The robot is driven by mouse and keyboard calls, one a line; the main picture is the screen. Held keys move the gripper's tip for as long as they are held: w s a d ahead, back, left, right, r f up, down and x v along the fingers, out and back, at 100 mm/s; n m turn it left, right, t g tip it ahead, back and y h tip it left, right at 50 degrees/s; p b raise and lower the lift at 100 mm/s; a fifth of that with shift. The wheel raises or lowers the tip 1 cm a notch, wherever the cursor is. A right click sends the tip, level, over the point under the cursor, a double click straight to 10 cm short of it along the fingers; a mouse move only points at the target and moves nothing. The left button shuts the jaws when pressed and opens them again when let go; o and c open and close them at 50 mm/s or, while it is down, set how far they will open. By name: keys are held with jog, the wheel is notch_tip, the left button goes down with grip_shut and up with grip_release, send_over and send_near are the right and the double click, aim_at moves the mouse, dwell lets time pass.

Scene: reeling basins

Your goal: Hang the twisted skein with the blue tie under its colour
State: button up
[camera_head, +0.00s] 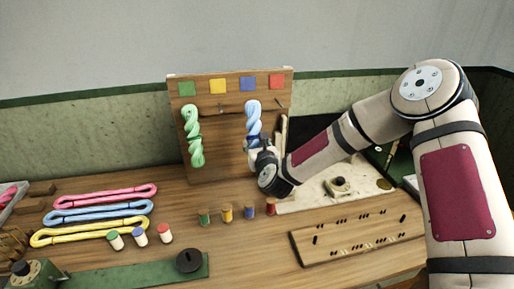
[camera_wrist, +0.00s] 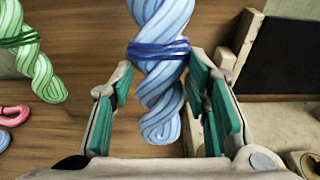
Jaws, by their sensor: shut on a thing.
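Pink (camera_head: 110,195), blue and yellow loose skeins lie at the left. Small coloured spools (camera_head: 227,213) and a drilled wooden block (camera_head: 360,240) are in front.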

jog(key=shift+b+x, duration=1.2)
jog(key=shift+x, duration=1.2)
jog(key=shift+f, duration=0.25)
jog(key=o, duration=1.2)
jog(key=shift+o, duration=0.2)
